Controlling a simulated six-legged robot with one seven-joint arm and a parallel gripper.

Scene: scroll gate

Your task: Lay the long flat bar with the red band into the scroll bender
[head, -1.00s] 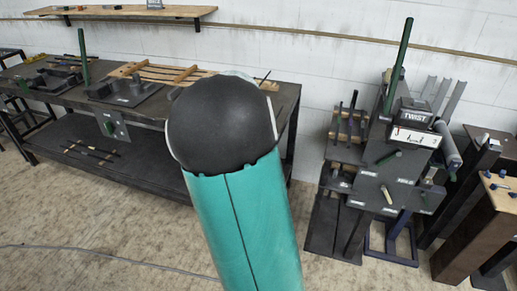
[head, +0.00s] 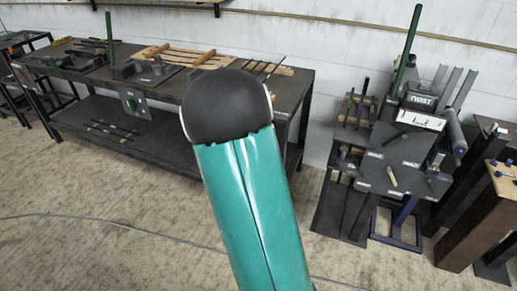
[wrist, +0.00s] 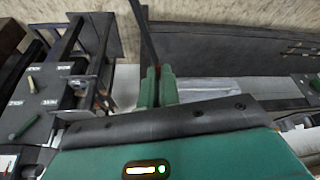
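In the wrist view my gripper (wrist: 158,88) has two green fingers close together around a dark, thin, long bar (wrist: 145,35), which runs up and away from them. In the head view the gripper and bar do not show; my dark arm joint and teal link fill the middle. Dark bending fixtures stand on the long bench, one (head: 145,72) near a tall green lever (head: 108,38). I cannot tell for sure which device is the scroll bender.
The dark bench (head: 175,90) carries a wooden rack (head: 175,57) with slats. Thin rods (head: 110,130) lie on its lower shelf. At right stands the TWIST machine (head: 420,101) with a green lever, beside a brown stand (head: 475,225). The floor in front is open, with a cable (head: 100,221) across it.

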